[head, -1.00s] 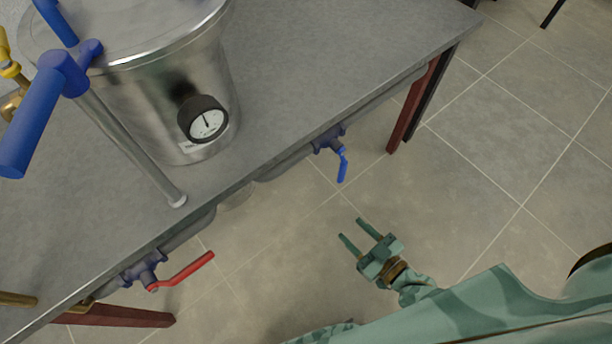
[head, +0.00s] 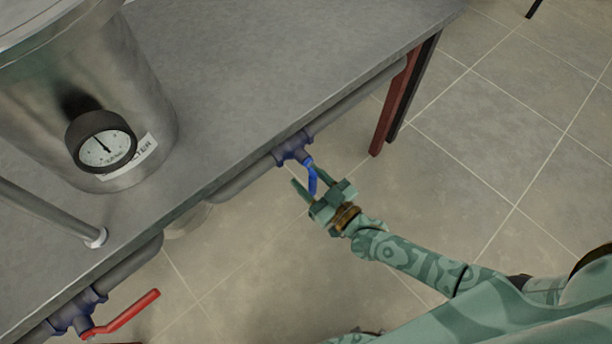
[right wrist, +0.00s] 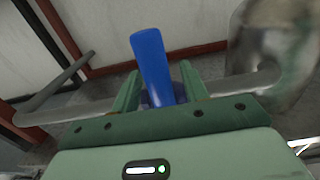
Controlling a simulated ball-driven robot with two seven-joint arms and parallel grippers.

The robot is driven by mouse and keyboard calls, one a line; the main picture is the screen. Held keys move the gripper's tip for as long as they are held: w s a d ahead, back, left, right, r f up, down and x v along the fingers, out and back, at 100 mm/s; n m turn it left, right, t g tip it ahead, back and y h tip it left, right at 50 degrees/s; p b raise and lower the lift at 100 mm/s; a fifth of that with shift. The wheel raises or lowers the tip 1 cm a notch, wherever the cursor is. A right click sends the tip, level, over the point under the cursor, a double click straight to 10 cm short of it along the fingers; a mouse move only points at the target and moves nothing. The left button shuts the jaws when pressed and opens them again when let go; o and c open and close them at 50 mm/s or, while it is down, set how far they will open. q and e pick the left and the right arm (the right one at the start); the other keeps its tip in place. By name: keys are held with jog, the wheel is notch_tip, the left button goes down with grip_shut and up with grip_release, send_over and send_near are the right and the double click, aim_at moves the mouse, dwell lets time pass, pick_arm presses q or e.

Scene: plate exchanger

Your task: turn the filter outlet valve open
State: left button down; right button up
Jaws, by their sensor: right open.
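A valve with a blue lever handle (head: 312,179) sits on the pipe below the table's front edge. Its blue body (head: 292,149) is on the pipe, and the lever points away from the pipe toward me. My right gripper (head: 313,181) is open, with its fingers on either side of the blue lever. In the right wrist view the blue lever (right wrist: 151,60) stands between the two green fingers (right wrist: 158,88), with no clear grip on it. The valve body is mostly hidden there behind lever and gripper. My left gripper is not in view.
A steel filter vessel (head: 135,85) with a gauge (head: 103,147) stands on the grey table (head: 270,60). A second valve with a red lever (head: 125,313) is at lower left. A dark red table leg (head: 395,105) is at right. The floor in front is clear.

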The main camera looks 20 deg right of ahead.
jog(key=shift+w+a, duration=0.2)
jog(key=shift+w, duration=0.15)
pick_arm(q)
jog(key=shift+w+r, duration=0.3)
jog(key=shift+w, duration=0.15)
pick_arm(e)
grip_shut()
jog(key=shift+d, duration=0.1)
